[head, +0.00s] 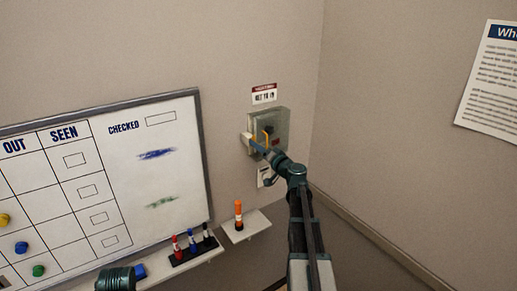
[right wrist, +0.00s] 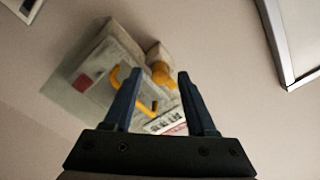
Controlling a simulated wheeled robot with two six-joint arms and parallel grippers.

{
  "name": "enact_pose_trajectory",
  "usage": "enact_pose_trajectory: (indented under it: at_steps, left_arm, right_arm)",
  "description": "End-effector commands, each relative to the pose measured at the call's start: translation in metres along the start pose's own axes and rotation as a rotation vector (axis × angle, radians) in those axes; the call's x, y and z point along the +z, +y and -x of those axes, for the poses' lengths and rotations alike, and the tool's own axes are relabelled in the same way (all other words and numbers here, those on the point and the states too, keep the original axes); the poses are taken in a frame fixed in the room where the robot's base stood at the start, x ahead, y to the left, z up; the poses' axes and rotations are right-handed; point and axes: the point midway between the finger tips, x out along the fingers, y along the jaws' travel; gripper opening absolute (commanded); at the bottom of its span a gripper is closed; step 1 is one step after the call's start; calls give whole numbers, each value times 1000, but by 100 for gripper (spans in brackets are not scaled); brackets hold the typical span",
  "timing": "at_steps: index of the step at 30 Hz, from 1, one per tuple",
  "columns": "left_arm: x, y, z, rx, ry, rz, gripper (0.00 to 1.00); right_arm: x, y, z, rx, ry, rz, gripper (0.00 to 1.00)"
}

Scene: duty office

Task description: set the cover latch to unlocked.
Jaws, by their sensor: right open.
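A wall box (head: 283,128) with a clear cover hangs near the room corner; it also shows in the right wrist view (right wrist: 92,72). A yellow handle (head: 265,136) is on its cover; in the right wrist view this handle (right wrist: 116,77) is partly behind one finger. An orange-yellow latch knob (right wrist: 160,72) sits at the box's side, seen between my fingertips. My right gripper (right wrist: 158,78) is open and empty in front of it; I cannot tell whether it touches. In the head view the right gripper (head: 257,146) hides much of the latch. The latch's setting is unclear.
A label (head: 264,94) is above the box. A whiteboard (head: 150,185) is to the left, with several markers in a holder (head: 194,252) below. A small shelf (head: 246,227) holds an orange marker (head: 238,214). A poster (head: 490,82) hangs on the right wall.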

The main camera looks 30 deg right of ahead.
Motion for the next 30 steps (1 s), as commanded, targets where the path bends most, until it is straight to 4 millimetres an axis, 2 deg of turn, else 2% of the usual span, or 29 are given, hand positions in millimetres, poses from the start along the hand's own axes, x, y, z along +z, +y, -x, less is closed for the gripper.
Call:
enact_pose_trajectory:
  at_steps: [5,12,18,24,30]
  left_arm:
    - [0,0,0,0,0,0,50]
    - [0,0,0,0,0,0,50]
    - [0,0,-1,0,0,0,50]
    - [0,0,-1,0,0,0,50]
    - [0,0,-1,0,0,0,50]
  right_arm:
    - [1,-1,23,2,2,0,57]
    - [2,-1,77,2,2,0,57]
    - [1,-1,113,1,1,0,57]
    - [1,0,133,0,0,1,57]
    - [1,0,138,0,-1,1,57]
